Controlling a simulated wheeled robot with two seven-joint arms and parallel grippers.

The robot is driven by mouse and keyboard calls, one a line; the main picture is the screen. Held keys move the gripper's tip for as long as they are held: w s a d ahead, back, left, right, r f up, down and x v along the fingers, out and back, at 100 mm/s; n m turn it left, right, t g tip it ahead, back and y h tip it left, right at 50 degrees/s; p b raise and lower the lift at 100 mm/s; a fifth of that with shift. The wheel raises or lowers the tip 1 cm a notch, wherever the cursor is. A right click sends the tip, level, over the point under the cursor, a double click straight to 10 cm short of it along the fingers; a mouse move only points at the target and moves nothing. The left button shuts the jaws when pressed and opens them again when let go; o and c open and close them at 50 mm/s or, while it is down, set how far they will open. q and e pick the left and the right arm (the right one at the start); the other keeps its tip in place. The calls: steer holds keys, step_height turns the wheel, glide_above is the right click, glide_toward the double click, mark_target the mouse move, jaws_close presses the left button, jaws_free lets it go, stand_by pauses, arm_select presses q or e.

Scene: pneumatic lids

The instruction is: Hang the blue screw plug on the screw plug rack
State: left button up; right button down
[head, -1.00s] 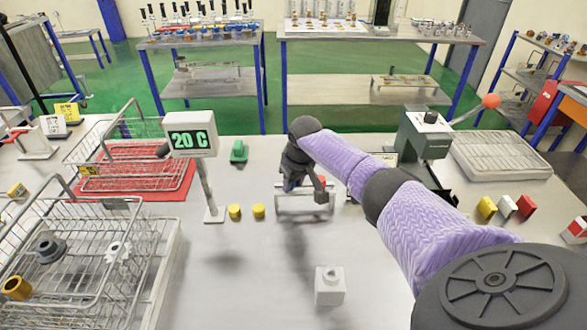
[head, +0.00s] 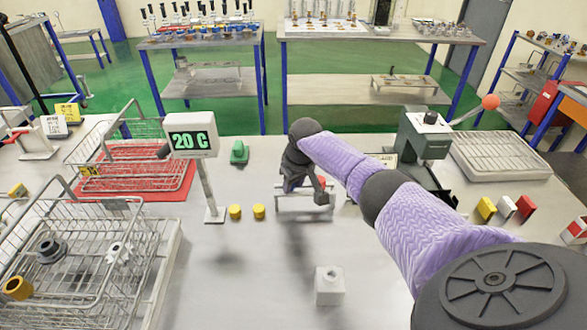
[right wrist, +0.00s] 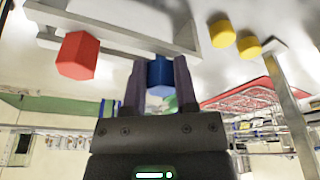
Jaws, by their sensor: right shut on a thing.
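My right gripper (right wrist: 159,85) is shut on the blue screw plug (right wrist: 160,73), which sits between its two fingers in the right wrist view. The plug is right at the bar of the grey screw plug rack (right wrist: 120,18). I cannot tell whether it is seated on a peg or only held against it. A red screw plug (right wrist: 78,56) hangs on the same rack beside the gripper. In the head view the rack (head: 290,210) stands mid-table under my right gripper (head: 308,192), which largely hides the blue plug. My left gripper is not in view.
Two yellow plugs (head: 235,212) stand left of the rack, near a 20 C display (head: 192,136) on a post. A white block (head: 329,286) stands in front. Wire baskets (head: 80,250) fill the left side. A grey-green device (head: 425,135) stands behind right.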

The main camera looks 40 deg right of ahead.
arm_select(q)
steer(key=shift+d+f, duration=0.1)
arm_select(e)
steer(key=shift+f, duration=0.25)
steer(key=c, duration=0.7)
jaws_free()
steer(key=shift+o, duration=2)
steer(key=o, duration=0.3)
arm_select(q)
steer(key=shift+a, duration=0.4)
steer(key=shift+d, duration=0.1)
arm_select(e)
steer(key=shift+r, duration=0.1)
